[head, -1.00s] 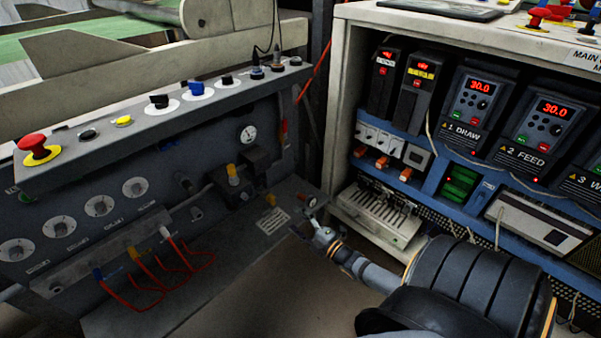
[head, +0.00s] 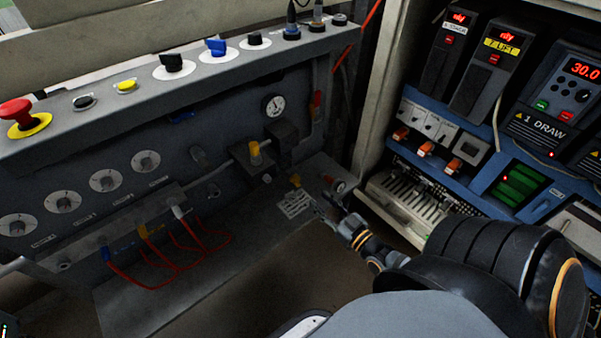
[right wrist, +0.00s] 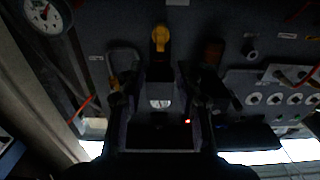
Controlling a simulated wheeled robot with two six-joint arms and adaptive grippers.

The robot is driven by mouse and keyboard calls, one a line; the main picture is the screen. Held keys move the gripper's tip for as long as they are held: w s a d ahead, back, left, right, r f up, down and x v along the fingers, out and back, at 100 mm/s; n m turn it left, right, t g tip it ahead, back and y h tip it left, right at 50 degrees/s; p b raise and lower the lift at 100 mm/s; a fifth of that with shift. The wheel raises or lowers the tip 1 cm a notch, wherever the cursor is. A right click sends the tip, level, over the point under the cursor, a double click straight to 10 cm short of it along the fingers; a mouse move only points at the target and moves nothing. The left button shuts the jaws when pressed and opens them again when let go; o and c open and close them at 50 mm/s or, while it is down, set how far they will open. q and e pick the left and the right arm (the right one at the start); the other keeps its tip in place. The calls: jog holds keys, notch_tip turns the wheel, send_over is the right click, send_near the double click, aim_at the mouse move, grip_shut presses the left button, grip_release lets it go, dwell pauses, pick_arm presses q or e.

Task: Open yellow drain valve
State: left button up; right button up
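The small yellow drain valve (head: 295,181) sits low on the grey machine, just above a white label on the base plate. In the right wrist view it seems to be the yellow handle (right wrist: 160,38) ahead of the fingers. My right gripper (head: 322,203) is just to the right of and below the valve in the head view, with no clear contact. In the right wrist view its two dark fingers (right wrist: 163,85) stand apart with nothing seen between them. My left gripper is not in view.
A yellow-topped knob (head: 254,152) stands on a block up and left of the valve. Red hoses (head: 190,255) loop at the left. The white drive cabinet (head: 383,90) stands close on the right.

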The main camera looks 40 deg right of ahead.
aim_at(299, 181)
jog(key=w+b, duration=0.1)
jog(key=w, duration=0.2)
jog(key=w+b, duration=0.2)
jog(key=w, duration=0.1)
jog(key=w+b, duration=0.1)
jog(key=w, duration=0.2)
jog(key=shift+a, duration=0.4)
jog(key=shift+w+b, duration=0.35)
jog(key=shift+w, duration=0.3)
jog(key=shift+r, duration=0.1)
